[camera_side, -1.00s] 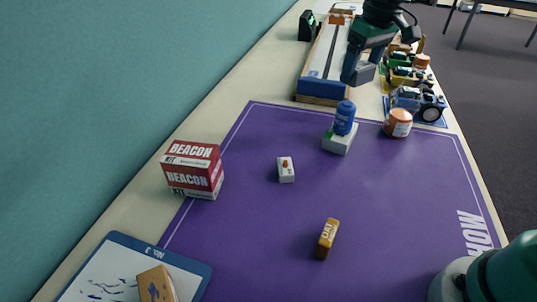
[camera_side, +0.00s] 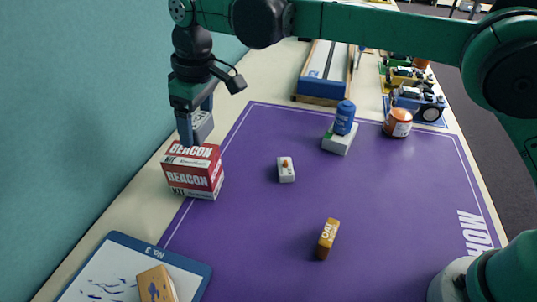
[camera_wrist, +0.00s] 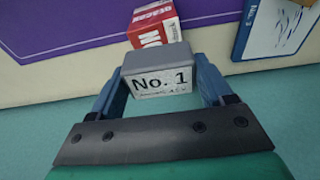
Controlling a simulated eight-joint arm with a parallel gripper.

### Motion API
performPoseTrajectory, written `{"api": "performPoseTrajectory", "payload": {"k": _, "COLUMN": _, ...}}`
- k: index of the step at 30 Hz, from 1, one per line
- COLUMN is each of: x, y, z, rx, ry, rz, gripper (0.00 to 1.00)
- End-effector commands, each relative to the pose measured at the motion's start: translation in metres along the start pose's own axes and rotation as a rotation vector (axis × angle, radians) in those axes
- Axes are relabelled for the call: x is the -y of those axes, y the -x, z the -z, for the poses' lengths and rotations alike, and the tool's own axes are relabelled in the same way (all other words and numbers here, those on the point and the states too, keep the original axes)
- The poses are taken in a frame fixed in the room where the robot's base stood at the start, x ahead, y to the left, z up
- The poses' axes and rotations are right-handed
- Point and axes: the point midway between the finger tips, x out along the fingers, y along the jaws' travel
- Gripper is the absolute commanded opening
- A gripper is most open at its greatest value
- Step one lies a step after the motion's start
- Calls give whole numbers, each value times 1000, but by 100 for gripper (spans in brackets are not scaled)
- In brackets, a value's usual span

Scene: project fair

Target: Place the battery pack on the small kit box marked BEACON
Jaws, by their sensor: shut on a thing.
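The red and white kit box marked BEACON (camera_side: 194,181) stands at the left edge of the purple mat; part of it also shows at the top of the wrist view (camera_wrist: 153,24). My gripper (camera_side: 197,130) is shut on a grey battery pack (camera_side: 204,124). In the wrist view the pack (camera_wrist: 158,72) sits between both fingers, its white label reading "No. 1". In the side view the pack is at the box's top, towards its far side. I cannot tell whether it touches the box.
A teal wall (camera_side: 80,110) rises close on the left. The purple mat (camera_side: 250,235) holds a small white switch block (camera_side: 286,170), a yellow-brown block (camera_side: 327,239), a blue cylinder (camera_side: 345,118) on a white base and an orange-white jar (camera_side: 398,123).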

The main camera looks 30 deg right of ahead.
Motion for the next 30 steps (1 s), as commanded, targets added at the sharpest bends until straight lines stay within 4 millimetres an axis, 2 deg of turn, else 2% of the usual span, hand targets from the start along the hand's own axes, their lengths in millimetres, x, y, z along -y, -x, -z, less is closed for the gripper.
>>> {"api": "performPoseTrajectory", "payload": {"k": 9, "x": 0, "y": -39, "z": -6, "rx": 0, "ry": -1, "rz": 0, "gripper": 18}}
{"api": "performPoseTrajectory", "payload": {"k": 21, "x": 0, "y": -44, "z": -8, "rx": 0, "ry": -2, "rz": 0, "gripper": 18}}
{"api": "performPoseTrajectory", "payload": {"k": 22, "x": 0, "y": -45, "z": -8, "rx": 0, "ry": -2, "rz": 0, "gripper": 76}}
{"api": "performPoseTrajectory", "payload": {"k": 24, "x": 0, "y": -44, "z": -8, "rx": 0, "ry": -2, "rz": 0, "gripper": 96}}
{"api": "performPoseTrajectory", "payload": {"k": 25, "x": 0, "y": -44, "z": -8, "rx": 0, "ry": -2, "rz": 0, "gripper": 100}}
{"api": "performPoseTrajectory", "payload": {"k": 30, "x": 0, "y": -44, "z": -8, "rx": 0, "ry": -2, "rz": 0, "gripper": 100}}
